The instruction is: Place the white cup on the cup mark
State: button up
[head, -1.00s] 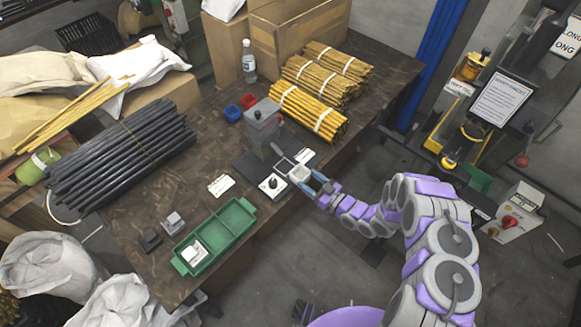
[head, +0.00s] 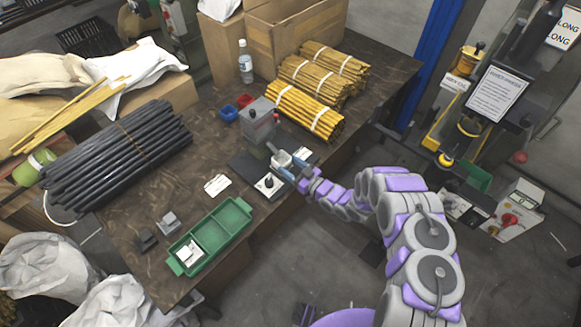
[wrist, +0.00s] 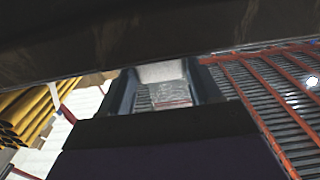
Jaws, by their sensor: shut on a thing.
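My gripper (head: 287,167) is at the right edge of the workbench, in front of the grey press (head: 258,120). It is shut on a small whitish cup (head: 281,159), held beside the press lever. In the wrist view the two dark fingers flank a pale, greyish-white thing (wrist: 166,88), probably the cup. The fingers hide part of the cup, and I cannot tell whether it touches anything below. I cannot make out the cup mark. A white square with a black knob (head: 268,185) lies just left of and below my gripper.
A green divided tray (head: 222,226) with a white block (head: 188,254) sits at the bench's front. Bamboo bundles (head: 305,108) lie behind the press, black rods (head: 118,150) to the left. A white card (head: 217,184) lies on the bench.

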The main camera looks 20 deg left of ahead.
jog(key=shift+f, duration=0.2)
jog(key=o, duration=0.7)
jog(key=shift+a, duration=0.1)
jog(key=o, duration=0.3)
jog(key=shift+a, duration=0.3)
jog(key=shift+o, duration=0.2)
jog(key=shift+d+r, duration=0.25)
jog(key=p+v, duration=0.2)
jog(key=v, duration=1)
jog(key=shift+f, duration=0.15)
